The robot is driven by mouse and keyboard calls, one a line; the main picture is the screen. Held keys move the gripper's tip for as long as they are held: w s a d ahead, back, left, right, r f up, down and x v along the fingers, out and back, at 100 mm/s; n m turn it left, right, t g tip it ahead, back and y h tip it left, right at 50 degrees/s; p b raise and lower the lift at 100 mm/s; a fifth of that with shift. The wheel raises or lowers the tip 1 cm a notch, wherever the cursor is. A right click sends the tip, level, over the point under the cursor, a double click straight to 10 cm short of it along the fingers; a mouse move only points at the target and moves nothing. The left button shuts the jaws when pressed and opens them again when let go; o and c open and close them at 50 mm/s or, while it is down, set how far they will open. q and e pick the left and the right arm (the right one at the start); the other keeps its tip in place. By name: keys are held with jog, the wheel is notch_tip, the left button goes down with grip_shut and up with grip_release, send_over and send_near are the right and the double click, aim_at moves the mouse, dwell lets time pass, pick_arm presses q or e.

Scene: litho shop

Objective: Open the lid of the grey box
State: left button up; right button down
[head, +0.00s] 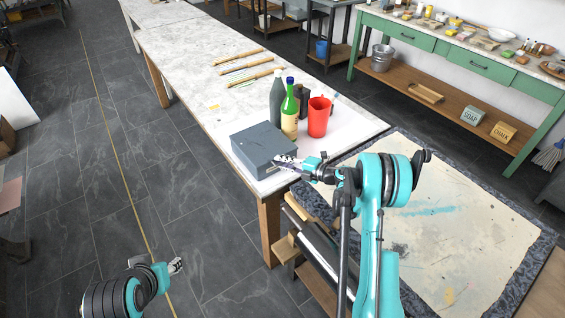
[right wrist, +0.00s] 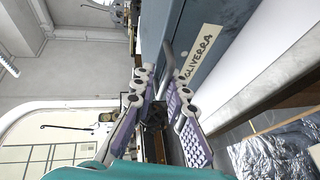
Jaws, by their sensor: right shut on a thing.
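The grey box (head: 262,141) stands at the near end of the long table, and its lid looks closed. My right gripper (head: 284,162) is at the box's near right side. In the right wrist view the box (right wrist: 193,25) has a pale name label (right wrist: 201,50). There my right gripper (right wrist: 167,103) has its fingers closed around a curved grey handle (right wrist: 169,53) on the box's face. Its exact contact is partly hidden by the fingers. My left gripper (head: 176,265) is low over the floor, far from the box, too small to read.
A grey bottle (head: 277,103), a yellow-green bottle (head: 290,110) and a red jug (head: 318,117) stand just behind the box. Several wooden rods (head: 248,72) lie farther along the table (head: 185,55). A stained pale slab (head: 450,220) lies to the right.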

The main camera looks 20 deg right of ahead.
jog(key=shift+r+p, duration=0.55)
jog(key=shift+r, duration=0.1)
jog(key=w+a+r+g+h+p, duration=0.1)
jog(key=w+r+p, duration=0.1)
jog(key=r+p, duration=0.2)
jog(key=w+r+m+g+h+p, duration=0.1)
jog(key=w+r+g+p, duration=0.1)
jog(key=r, duration=0.7)
jog(key=shift+w+a+p, duration=0.35)
jog(key=shift+w+p, duration=0.1)
jog(key=shift+p, duration=0.7)
jog(key=c, duration=1.7)
grip_release()
jog(key=v, duration=1.2)
jog(key=shift+r, duration=0.15)
